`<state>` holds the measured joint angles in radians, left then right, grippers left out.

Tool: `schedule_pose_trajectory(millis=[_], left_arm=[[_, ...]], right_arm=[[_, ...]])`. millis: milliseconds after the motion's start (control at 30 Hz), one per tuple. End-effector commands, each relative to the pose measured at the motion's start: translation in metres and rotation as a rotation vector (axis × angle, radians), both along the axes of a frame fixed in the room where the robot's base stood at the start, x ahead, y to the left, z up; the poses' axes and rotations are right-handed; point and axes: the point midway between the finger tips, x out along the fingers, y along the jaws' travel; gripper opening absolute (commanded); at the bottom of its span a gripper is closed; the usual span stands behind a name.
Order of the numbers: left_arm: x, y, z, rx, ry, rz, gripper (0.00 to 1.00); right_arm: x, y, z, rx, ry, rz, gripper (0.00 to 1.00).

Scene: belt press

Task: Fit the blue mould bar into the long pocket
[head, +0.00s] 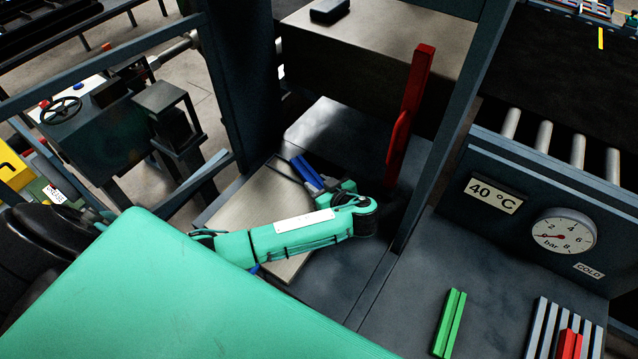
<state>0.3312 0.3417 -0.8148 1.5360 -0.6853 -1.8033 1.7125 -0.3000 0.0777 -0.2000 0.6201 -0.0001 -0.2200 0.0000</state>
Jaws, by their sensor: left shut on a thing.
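The blue mould bar (306,170) is in the jaws of my left gripper (318,182), over the far part of a pale plate (252,208) in the press. A dark slot outline (283,172) shows in the plate just left of the bar; I cannot tell if it is the long pocket. The bar looks raised or tilted, and its contact with the plate is hidden. My left forearm covers the near right part of the plate. A small blue bit (255,268) shows beneath the forearm. My right gripper is not in view.
A red upright lever or guard (408,115) stands right of my left wrist, beside a dark press post (455,120). A green bar (450,322) and a grooved rack (545,330) with a red piece (569,345) lie on the right bench. A gauge panel (535,215) stands behind them.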

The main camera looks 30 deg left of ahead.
Motion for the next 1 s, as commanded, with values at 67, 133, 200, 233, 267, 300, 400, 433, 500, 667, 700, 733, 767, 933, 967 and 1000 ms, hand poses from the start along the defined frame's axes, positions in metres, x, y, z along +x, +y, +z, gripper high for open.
schedule_pose_trajectory(millis=[67, 133, 200, 233, 267, 300, 400, 433, 500, 667, 700, 733, 767, 933, 967, 1000], left_arm=[[0.000, 0.000, 0.000, 0.000, 0.000, 0.000, 0.46], [0.000, 0.000, 0.000, 0.000, 0.000, 0.000, 0.56], [0.000, 0.000, 0.000, 0.000, 0.000, 0.000, 0.56], [0.000, 0.000, 0.000, 0.000, 0.000, 0.000, 0.56], [0.000, 0.000, 0.000, 0.000, 0.000, 0.000, 0.56], [0.000, 0.000, 0.000, 0.000, 0.000, 0.000, 0.56], [0.000, 0.000, 0.000, 0.000, 0.001, 0.000, 0.56], [0.000, 0.000, 0.001, 0.000, 0.001, 0.000, 0.56], [0.000, 0.000, 0.002, 0.001, 0.001, -0.002, 0.56], [-0.005, -0.013, -0.001, -0.005, 0.000, -0.003, 0.56], [-0.009, -0.019, 0.001, -0.006, -0.001, -0.002, 0.56], [-0.011, -0.023, 0.003, -0.006, -0.001, -0.002, 0.56], [-0.012, -0.027, 0.004, -0.006, -0.001, -0.002, 0.56], [-0.018, -0.047, 0.013, -0.007, -0.002, -0.001, 0.56], [-0.021, -0.054, 0.017, -0.007, -0.002, -0.003, 0.56], [-0.025, -0.063, 0.022, -0.007, -0.002, -0.003, 0.56]], right_arm=[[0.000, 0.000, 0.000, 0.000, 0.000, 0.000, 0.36], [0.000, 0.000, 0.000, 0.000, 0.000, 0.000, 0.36], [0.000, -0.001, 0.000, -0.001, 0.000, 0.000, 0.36], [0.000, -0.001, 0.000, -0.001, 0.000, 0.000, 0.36], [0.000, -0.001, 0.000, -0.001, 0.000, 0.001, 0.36], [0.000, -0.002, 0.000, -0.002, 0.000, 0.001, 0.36], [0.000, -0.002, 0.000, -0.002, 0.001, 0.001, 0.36], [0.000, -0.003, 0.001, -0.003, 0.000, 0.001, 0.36], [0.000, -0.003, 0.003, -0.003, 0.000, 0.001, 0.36], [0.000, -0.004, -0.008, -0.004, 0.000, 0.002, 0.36], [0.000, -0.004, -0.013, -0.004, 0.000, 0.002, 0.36], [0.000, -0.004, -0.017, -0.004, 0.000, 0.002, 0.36], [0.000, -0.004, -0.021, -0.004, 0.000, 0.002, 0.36], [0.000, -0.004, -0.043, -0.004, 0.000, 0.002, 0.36], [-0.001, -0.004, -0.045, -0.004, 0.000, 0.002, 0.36], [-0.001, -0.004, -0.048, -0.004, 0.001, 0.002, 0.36]])
